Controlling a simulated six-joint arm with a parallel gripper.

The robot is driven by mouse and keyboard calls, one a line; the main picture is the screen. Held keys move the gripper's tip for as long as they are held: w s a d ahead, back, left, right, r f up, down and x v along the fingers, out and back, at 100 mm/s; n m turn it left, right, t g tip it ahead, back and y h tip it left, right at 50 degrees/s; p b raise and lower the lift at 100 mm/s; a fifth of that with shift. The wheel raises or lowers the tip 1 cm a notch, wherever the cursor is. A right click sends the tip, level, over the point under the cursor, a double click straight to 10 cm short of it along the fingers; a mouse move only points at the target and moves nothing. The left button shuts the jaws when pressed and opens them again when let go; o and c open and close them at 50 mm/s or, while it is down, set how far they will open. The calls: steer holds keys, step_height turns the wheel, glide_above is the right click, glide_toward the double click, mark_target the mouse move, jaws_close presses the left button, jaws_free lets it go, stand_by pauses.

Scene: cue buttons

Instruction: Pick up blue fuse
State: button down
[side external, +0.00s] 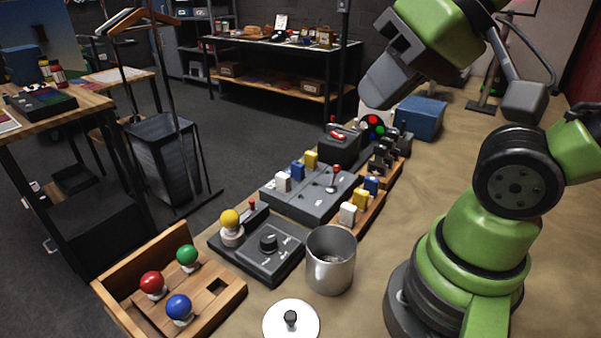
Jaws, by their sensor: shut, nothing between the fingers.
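A blue fuse (371,186) stands upright at the far end of a wooden rack (374,212), behind a yellow fuse (360,198) and a white fuse (348,213). Another blue fuse (297,170) stands on the grey lever panel (315,205), between a white fuse (283,182) and a yellow fuse (311,159). My gripper (385,85) is at the top, high above the table and apart from all the fuses. It is shut and empty; its fingertips are hard to make out.
A wooden tray (218,308) holds coloured bulbs. A white lid (291,322) lies in front. A blue box (420,117) stands behind. Bare table lies right of the rack.

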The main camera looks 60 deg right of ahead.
steer(key=c, duration=1.8)
jaws_free()
steer(key=o, duration=0.8)
steer(key=shift+o, duration=0.2)
steer(key=shift+w, duration=0.1)
